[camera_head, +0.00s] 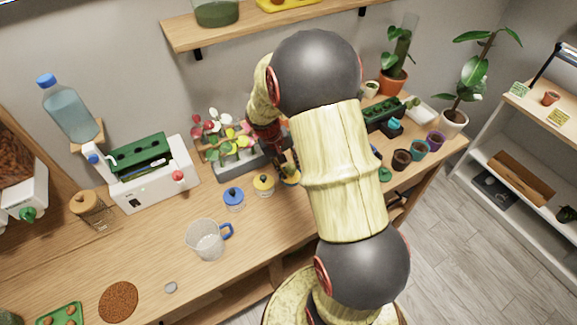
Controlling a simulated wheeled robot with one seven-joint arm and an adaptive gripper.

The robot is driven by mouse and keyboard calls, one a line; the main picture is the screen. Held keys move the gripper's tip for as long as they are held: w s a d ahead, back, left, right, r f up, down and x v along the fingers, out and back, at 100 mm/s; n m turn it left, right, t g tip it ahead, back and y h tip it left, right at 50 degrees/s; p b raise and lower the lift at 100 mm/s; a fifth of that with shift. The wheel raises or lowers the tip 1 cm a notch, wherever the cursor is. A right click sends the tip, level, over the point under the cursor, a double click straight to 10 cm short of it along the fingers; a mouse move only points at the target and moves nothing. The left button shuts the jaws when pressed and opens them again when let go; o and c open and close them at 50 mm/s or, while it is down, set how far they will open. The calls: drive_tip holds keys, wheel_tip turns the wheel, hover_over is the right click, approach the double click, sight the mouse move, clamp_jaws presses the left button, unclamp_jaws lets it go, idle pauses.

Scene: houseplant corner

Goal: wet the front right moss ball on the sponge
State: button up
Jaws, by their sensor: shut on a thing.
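My gripper (287,166) points down over the table, left of my arm, beside the grey planter of colourful flowers. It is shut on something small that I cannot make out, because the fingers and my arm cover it. A yellow item (291,179) shows right under the fingertips; I cannot tell whether they touch it. I cannot pick out the front right moss ball or the sponge for certain. A green tray (46,321) with several small brownish round things is cut off at the lower left.
Left of my gripper stand a yellow-lidded jar (264,185), a blue-lidded jar (233,198) and a clear measuring jug (205,241). A white machine (158,183) with green blocks stands further left. Small pots (402,159) stand right of my arm. The table's front middle is largely clear.

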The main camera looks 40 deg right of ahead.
sight(289, 167)
drive_tip(key=shift+f+b, duration=0.4)
drive_tip(key=shift+f, duration=0.25)
idle(1.5)
drive_tip(key=shift+r+p, duration=2.4)
drive_tip(key=shift+r, duration=1.2)
drive_tip(key=shift+f, duration=0.1)
